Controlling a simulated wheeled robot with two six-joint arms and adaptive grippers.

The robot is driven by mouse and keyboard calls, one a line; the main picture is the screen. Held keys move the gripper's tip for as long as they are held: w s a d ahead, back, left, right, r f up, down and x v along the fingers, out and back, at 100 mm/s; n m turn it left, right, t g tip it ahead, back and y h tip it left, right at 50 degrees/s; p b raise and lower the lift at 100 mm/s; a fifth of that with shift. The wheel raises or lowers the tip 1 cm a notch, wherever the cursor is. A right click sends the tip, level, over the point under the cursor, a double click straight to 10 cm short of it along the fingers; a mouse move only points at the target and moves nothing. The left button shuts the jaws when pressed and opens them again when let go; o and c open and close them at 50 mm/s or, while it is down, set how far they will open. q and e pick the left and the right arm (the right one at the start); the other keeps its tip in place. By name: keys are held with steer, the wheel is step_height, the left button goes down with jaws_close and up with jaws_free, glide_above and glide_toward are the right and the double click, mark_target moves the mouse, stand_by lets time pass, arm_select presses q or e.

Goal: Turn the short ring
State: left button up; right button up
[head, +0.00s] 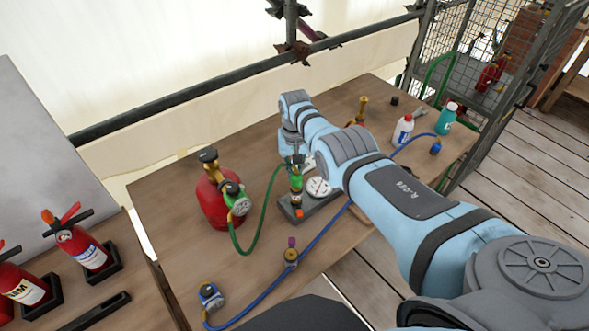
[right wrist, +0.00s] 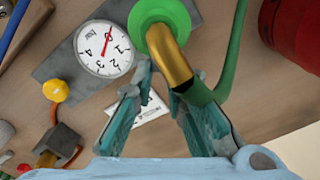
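A brass and green fitting (head: 296,182) stands on a grey block (head: 300,213) on the wooden table. In the right wrist view a wide green ring (right wrist: 160,22) surrounds a bent brass tube (right wrist: 167,62), with a green collar (right wrist: 200,94) at the tube's lower end. I cannot tell which is the short ring. My right gripper (right wrist: 157,85) is open, its fingers apart beneath the brass tube; the right finger's tip is close to the tube, contact unclear. In the head view the right gripper (head: 293,155) is partly hidden above the fitting. My left gripper is not in view.
A white pressure gauge (head: 318,187) sits beside the fitting. A red cylinder (head: 212,195) with a green hose (head: 252,231) stands left. A blue hose (head: 318,238) crosses the table. Bottles (head: 403,130) stand at the right. Extinguishers (head: 82,247) stand on the left bench.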

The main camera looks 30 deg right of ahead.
steer(key=o, duration=0.4)
steer(key=shift+d, duration=0.1)
steer(key=shift+w+r, duration=0.1)
steer(key=shift+r, duration=0.15)
step_height(320, 180, up, 12)
steer(key=shift+f, duration=0.25)
steer(key=shift+f, duration=0.15)
